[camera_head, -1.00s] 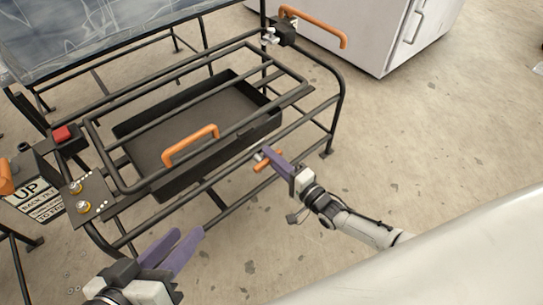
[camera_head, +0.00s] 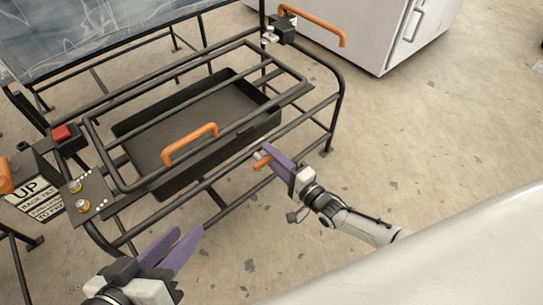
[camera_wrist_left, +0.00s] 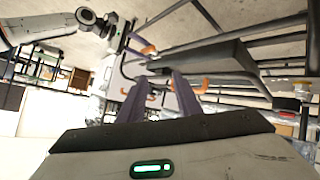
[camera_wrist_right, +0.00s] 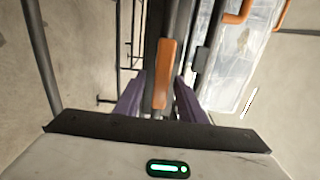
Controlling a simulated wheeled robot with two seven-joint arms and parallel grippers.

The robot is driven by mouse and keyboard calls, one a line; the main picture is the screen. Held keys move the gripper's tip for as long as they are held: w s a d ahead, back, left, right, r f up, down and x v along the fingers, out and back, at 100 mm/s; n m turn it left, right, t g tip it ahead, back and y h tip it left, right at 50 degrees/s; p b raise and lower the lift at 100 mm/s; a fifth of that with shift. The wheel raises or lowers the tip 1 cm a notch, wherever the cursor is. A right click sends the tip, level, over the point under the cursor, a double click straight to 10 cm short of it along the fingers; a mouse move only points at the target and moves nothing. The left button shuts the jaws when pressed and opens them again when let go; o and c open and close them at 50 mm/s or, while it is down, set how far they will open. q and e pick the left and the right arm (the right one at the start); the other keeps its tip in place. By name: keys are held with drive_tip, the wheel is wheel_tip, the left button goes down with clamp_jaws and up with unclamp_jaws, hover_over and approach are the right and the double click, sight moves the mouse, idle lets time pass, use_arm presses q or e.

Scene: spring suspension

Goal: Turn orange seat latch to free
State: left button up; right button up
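The small orange latch (camera_head: 262,161) is at the front right of the black tube frame. My right gripper (camera_head: 272,154) is at it, its purple fingers partly covering it. In the right wrist view the orange latch (camera_wrist_right: 164,72) lies between the fingertips (camera_wrist_right: 160,78), and the fingers stand apart with gaps beside it. I cannot tell whether either finger touches it. My left gripper (camera_head: 189,234) is open and empty in front of the frame. The left wrist view shows its fingers (camera_wrist_left: 158,78) spread apart.
A larger orange handle (camera_head: 190,143) is on the frame above a black tray (camera_head: 268,128). Another orange handle (camera_head: 318,24) is at the back right. A red button (camera_head: 62,132) and a knob panel (camera_head: 88,198) are on the left. A white cabinet (camera_head: 372,25) stands behind. Floor at the right is clear.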

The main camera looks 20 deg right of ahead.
drive_tip(key=shift+s, duration=0.1)
